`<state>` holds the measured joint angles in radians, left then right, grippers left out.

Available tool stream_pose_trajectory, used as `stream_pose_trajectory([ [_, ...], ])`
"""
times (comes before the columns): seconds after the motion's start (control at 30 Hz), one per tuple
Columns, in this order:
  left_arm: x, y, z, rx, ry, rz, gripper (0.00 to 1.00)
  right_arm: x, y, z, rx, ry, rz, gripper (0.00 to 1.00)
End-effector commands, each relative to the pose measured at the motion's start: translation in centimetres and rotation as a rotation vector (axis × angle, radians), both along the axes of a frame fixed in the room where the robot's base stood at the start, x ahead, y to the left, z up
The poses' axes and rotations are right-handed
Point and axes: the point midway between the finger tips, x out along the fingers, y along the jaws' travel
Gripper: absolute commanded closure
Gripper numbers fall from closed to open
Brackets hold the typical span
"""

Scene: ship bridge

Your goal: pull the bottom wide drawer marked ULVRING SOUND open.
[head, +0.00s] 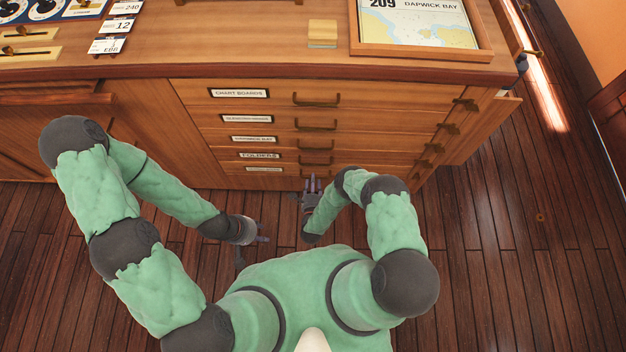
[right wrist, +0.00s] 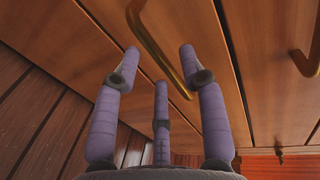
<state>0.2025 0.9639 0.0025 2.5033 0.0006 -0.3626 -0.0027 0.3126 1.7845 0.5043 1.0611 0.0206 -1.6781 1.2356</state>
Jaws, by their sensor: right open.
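The bottom wide drawer (head: 288,170) is at the foot of the wooden chest in the head view and looks closed. Its label (head: 264,169) is too small to read. My right gripper (head: 312,183) is in front of the low drawers and hides part of the bottom one. In the right wrist view, its fingers (right wrist: 160,60) are open, with a brass handle (right wrist: 152,42) between the fingertips. This handle seems to be on the drawer nearest the floor; I see no grip on it. My left gripper (head: 262,239) is open and empty over the floor.
Several drawers sit above, including CHART BOARDS (head: 238,93) and FOLDERS (head: 259,156). A second brass handle (right wrist: 308,60) is close by in the right wrist view. The chart tray (head: 490,52) is on top. The plank floor (head: 500,260) at right is clear.

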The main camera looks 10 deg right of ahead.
Motion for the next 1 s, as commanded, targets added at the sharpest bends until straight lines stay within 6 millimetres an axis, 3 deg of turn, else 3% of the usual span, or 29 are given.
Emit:
stream_pose_trajectory([
  [0.2, 0.0, 0.0, -0.8, 0.0, 0.0, 0.0, 0.6, 1.9, -0.5, -0.4, 0.0, -0.001, 0.001, 0.58],
  [0.53, 0.0, 0.0, -0.9, 0.0, 0.0, 0.0, 0.6, 2.2, -0.6, -0.4, 0.0, 0.0, 0.001, 0.58],
  [0.57, 0.0, 0.0, -0.9, 0.0, 0.0, 0.0, 0.6, 2.2, -0.6, -0.4, 0.0, 0.0, 0.001, 0.61],
  [0.7, 0.0, 0.0, -0.9, 0.0, 0.0, 0.0, 0.6, 2.2, -0.6, -0.4, 0.0, 0.0, 0.0, 1.0],
  [1.0, 0.0, 0.0, -0.8, 0.0, 0.0, 0.0, 0.6, 2.3, -0.7, -0.4, 0.0, 0.0, 0.0, 1.0],
])
